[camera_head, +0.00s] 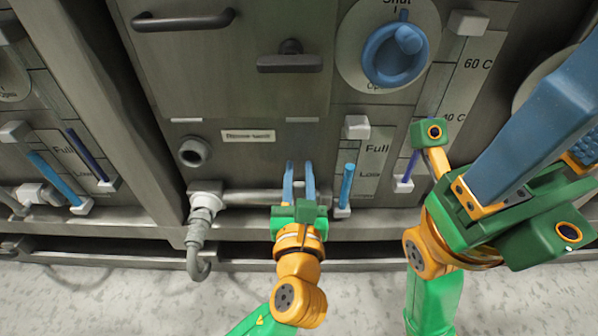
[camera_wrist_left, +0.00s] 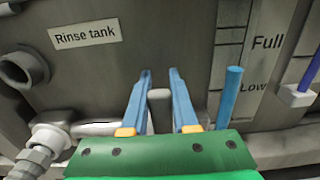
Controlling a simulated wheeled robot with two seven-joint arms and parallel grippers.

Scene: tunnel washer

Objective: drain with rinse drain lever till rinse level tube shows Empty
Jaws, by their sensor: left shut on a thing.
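My left gripper (camera_head: 300,168) is at the low front of the rinse tank panel, its blue fingers pointing at the panel. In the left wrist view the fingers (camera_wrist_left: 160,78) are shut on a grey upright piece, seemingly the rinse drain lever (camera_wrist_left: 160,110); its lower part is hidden. The rinse level tube (camera_head: 347,185) is just right of the gripper, and it also shows in the left wrist view (camera_wrist_left: 229,98). Its light blue column ends a little above Low, below Full. My right gripper (camera_head: 560,130) is close to the camera at right, fingertips cut off.
A Rinse tank label (camera_head: 248,136) and a round pipe stub (camera_head: 194,152) are left of the gripper. A pipe with a hooked end (camera_head: 200,240) hangs below. A blue round knob (camera_head: 394,55) is above right. A dark blue tube (camera_head: 409,165) stands further right.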

